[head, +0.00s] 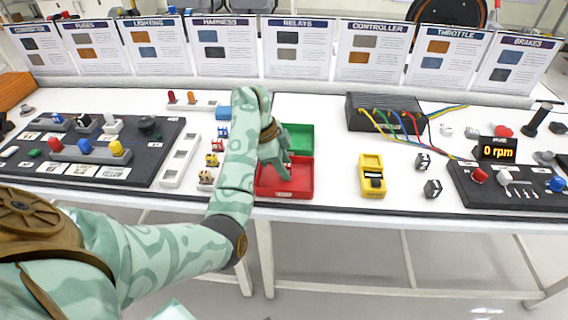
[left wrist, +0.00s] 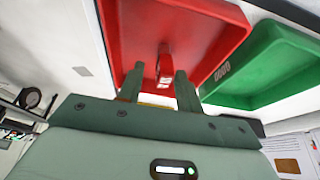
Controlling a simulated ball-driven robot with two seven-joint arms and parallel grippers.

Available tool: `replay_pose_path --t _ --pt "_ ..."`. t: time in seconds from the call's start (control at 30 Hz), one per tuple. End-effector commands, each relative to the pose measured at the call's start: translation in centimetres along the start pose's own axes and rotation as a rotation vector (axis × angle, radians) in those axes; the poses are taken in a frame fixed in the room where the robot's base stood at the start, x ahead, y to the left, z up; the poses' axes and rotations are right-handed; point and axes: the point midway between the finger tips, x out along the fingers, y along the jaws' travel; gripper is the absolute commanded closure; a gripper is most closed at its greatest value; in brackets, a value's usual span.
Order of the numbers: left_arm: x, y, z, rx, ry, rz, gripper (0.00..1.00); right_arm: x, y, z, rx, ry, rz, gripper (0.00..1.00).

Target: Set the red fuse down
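In the left wrist view the red fuse (left wrist: 165,64) shows between and just beyond the tips of my left gripper (left wrist: 160,82). The fingers are spread, with a gap on each side of the fuse, so they do not appear to grip it. Behind the fuse is the floor of the red tray (left wrist: 215,17). I cannot tell for certain whether the fuse touches that floor. In the head view my left gripper (head: 284,170) points down into the red tray (head: 285,194), and I cannot make out the fuse there. My right gripper is not in view.
A green tray (head: 300,137) adjoins the red tray at the back. A yellow meter (head: 373,176) stands to the right. A fuse strip (head: 180,160) and a black board (head: 82,172) lie left. The white table is clear between the red tray and the meter.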

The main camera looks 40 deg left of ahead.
Motion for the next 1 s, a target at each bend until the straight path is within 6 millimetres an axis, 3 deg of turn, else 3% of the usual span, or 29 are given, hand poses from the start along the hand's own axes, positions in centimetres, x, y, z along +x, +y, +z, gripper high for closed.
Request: replay_pose_path --t 0.17,0.27,0.5,0.7,1.0 --pt "-0.2 0.0 -0.1 0.000 0.000 -0.001 0.65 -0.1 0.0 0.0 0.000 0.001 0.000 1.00" --pt "-1.3 0.0 -0.3 0.001 0.001 -0.003 0.65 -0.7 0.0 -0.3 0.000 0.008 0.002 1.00" --pt "-7.3 0.0 -0.5 0.001 0.003 -0.007 0.65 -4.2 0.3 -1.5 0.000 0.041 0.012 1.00" --pt "-11.2 0.0 -0.3 0.001 0.001 -0.005 0.65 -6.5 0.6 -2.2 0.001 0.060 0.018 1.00" --pt "-12.4 0.0 -0.1 -0.001 0.000 0.000 0.65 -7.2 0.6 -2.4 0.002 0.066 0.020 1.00"
